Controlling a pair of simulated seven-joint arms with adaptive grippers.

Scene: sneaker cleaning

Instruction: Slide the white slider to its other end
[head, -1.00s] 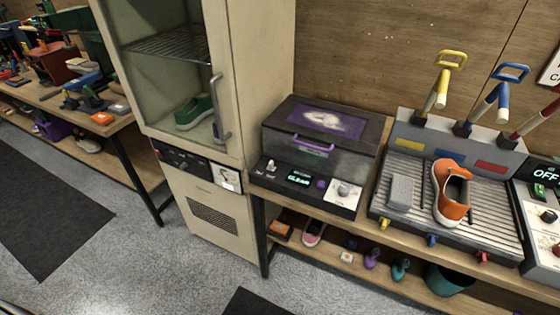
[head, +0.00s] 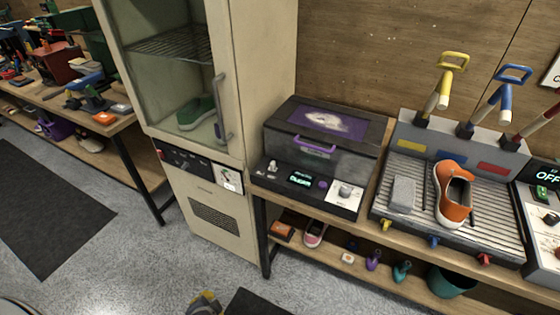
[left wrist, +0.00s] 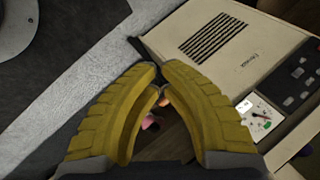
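I cannot make out the white slider for certain. A small whitish control (head: 272,166) stands at the left of the dark control panel of the purple-lidded box (head: 320,150); it is too small to tell whether it is a slider. My right gripper is not in view.
A tall cream cabinet (head: 218,222) with a glass-fronted chamber stands left of the box. A ribbed tray (head: 480,228) with an orange sneaker (head: 453,195) and a grey block (head: 402,193) lies to the right. The floor before the bench is open.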

